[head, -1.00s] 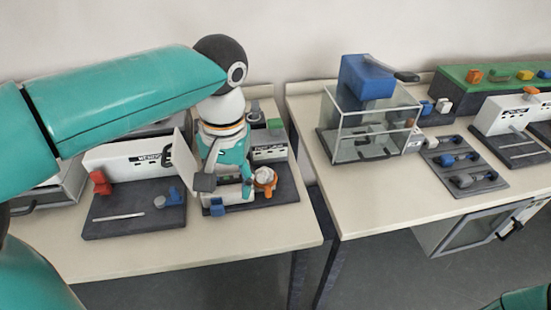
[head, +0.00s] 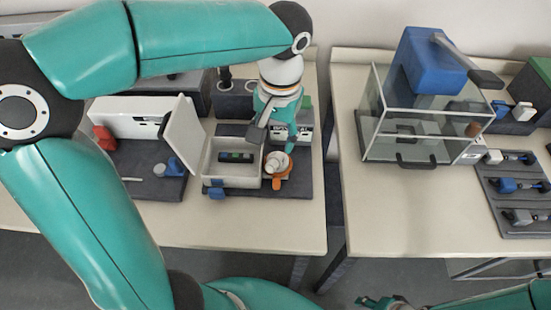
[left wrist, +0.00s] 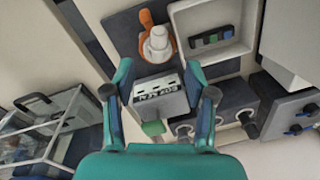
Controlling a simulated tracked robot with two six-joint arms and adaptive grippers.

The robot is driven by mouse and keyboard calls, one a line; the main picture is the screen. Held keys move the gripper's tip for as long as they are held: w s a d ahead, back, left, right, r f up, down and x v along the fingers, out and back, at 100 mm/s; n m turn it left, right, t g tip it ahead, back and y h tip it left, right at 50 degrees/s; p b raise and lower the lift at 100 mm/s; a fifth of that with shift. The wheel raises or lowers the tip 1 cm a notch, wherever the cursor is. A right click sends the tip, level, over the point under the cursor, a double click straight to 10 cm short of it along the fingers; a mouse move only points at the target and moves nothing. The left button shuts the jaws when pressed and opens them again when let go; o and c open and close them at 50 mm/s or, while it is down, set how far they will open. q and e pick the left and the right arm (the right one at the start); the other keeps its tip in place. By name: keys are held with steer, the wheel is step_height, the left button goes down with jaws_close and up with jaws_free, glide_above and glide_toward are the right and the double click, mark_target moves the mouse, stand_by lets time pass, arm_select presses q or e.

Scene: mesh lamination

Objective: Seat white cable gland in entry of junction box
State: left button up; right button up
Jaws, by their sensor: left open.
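The white cable gland (head: 276,162) stands in an orange ring-shaped holder (head: 277,181) at the right side of the junction box. It also shows in the left wrist view (left wrist: 158,42), upright in the orange piece.
A blue fitting (head: 216,189) is at the box's front. A labelled white unit (head: 305,122) stands behind the gland. To the left are a red part (head: 103,137) and another blue fitting (head: 175,166). A glass case (head: 395,130) stands on the right table, across a gap.

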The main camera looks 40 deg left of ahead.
mark_target(272, 163)
arm_select(q)
steer(key=f, duration=1)
steer(key=shift+s+a, duration=0.1)
steer(key=shift+a, duration=0.15)
jaws_close()
